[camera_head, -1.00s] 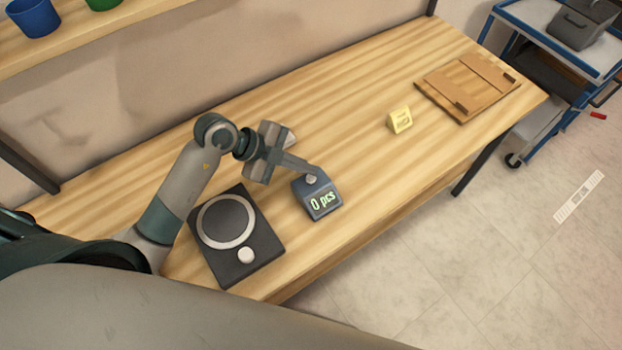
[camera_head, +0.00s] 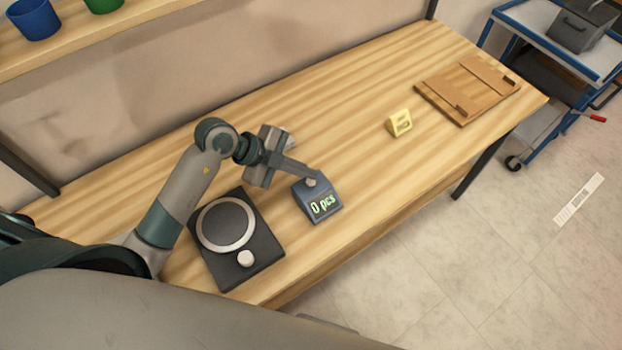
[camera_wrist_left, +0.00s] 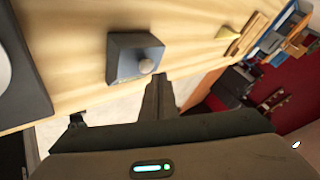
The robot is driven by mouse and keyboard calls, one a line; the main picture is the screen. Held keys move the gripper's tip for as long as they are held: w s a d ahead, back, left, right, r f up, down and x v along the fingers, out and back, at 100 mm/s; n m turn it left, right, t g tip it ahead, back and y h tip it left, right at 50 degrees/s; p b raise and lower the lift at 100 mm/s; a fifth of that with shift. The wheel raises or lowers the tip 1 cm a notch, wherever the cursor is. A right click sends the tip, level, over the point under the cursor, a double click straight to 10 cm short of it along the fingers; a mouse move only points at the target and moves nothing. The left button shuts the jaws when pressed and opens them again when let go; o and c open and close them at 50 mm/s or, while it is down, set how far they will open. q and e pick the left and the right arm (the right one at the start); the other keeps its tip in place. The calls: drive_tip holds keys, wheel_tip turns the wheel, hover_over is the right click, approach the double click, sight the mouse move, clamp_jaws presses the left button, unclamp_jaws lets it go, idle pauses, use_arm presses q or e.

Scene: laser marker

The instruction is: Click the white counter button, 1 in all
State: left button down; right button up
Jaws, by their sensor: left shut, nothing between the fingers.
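The counter (camera_head: 320,206) is a small blue-grey box on the table with a slanted display reading "0 pcs". Its round whitish button (camera_head: 310,183) is on top, partly covered by my left gripper in the head view. In the left wrist view the counter (camera_wrist_left: 122,58) and its button (camera_wrist_left: 146,66) show just beyond the fingertips. My left gripper (camera_head: 316,173) is shut and empty, its tips right by the button. I cannot tell whether they touch it. The tips also show in the left wrist view (camera_wrist_left: 159,77). My right gripper is not in view.
A dark device with a round plate (camera_head: 264,255) and its own pale knob (camera_head: 245,258) stands left of the counter. A yellow block sign (camera_head: 399,123) and a wooden board (camera_head: 452,103) lie farther right. The table between counter and sign is clear.

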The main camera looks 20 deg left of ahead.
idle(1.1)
use_arm(q)
drive_tip(key=shift+f, duration=0.4)
drive_tip(key=shift+f, duration=0.1)
idle(0.5)
drive_tip(key=shift+f, duration=0.45)
idle(0.4)
drive_tip(key=shift+r, duration=0.1)
drive_tip(key=shift+r+p, duration=0.85)
drive_tip(key=shift+p, duration=0.3)
